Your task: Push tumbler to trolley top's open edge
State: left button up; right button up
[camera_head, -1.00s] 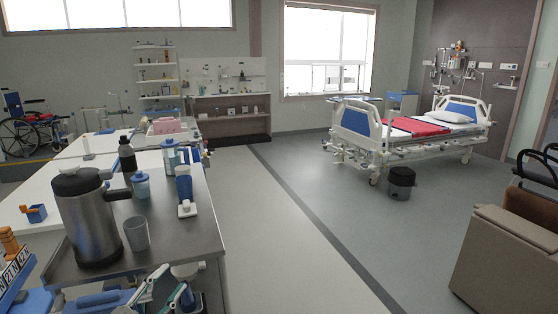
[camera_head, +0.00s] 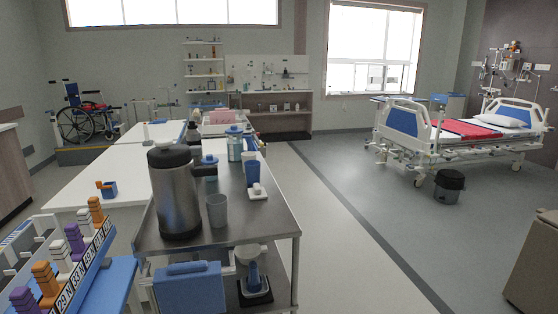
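The grey tumbler (camera_head: 217,210) stands upright on the metal trolley top (camera_head: 265,225), near its front part. A large steel jug with a black lid (camera_head: 175,195) stands close to its left. A blue cup (camera_head: 253,173) and a small white item (camera_head: 257,191) stand behind it to the right. Bare metal lies to the right and front of the tumbler, up to the trolley top's edges. Neither of my grippers shows in the head view.
A blue case (camera_head: 188,288) and a dark-based item (camera_head: 254,288) sit on the trolley's lower level. A rack of coloured pegs (camera_head: 75,255) is at the near left. White tables (camera_head: 95,185) adjoin the trolley's left. Open floor (camera_head: 370,240) lies to its right.

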aim_at(216, 204)
jog(key=i+l+z, duration=0.35)
jog(key=i+l, duration=0.15)
jog(key=i+l+z, duration=0.4)
jog(key=i+l, duration=0.3)
jog(key=i, duration=0.35)
jog(key=i+l, duration=0.15)
jog(key=i, duration=0.3)
jog(key=i+l, duration=0.1)
jog(key=i, duration=0.35)
jog(key=i+u, duration=0.7)
jog(key=i+l+u, duration=0.15)
jog(key=i+u, duration=0.5)
jog(key=u, duration=0.2)
jog(key=i+l+u, duration=0.1)
jog(key=u, duration=0.35)
jog(key=i+l+u, duration=0.2)
jog(key=i+u, duration=0.25)
jog(key=i+l+u, duration=0.1)
jog(key=u, duration=0.35)
jog(key=i+l+u, duration=0.1)
jog(key=u, duration=0.35)
jog(key=l+u, duration=0.15)
jog(key=u, duration=0.3)
jog(key=i+l+u, duration=0.2)
jog(key=u, duration=0.25)
jog(key=i+l+u, duration=0.15)
jog(key=l+u, duration=0.2)
jog(key=u, duration=0.15)
